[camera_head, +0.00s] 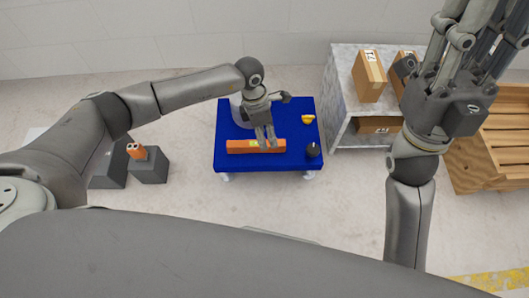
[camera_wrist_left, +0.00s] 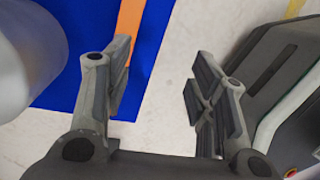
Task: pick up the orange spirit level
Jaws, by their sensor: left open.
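The orange spirit level (camera_head: 240,146) lies flat near the front of the blue table (camera_head: 230,162), with a small yellow-green patch near its middle. My left gripper (camera_head: 267,142) is over the level's middle in the head view, its fingers partly covering it. In the left wrist view the left gripper (camera_wrist_left: 158,85) is open and empty. The level (camera_wrist_left: 131,16) shows there as an orange strip beyond the left finger, with pale floor in the gap. My right gripper (camera_head: 485,20) is raised at the upper right, fingers spread, away from the table.
On the table are a grey cylinder (camera_head: 238,108) behind my left gripper, a yellow object (camera_head: 308,119) and a black object (camera_head: 313,151). A shelf with boxes (camera_head: 368,75) stands right of the table. A wooden crate (camera_head: 495,150) is far right. An orange item (camera_head: 135,151) sits at left.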

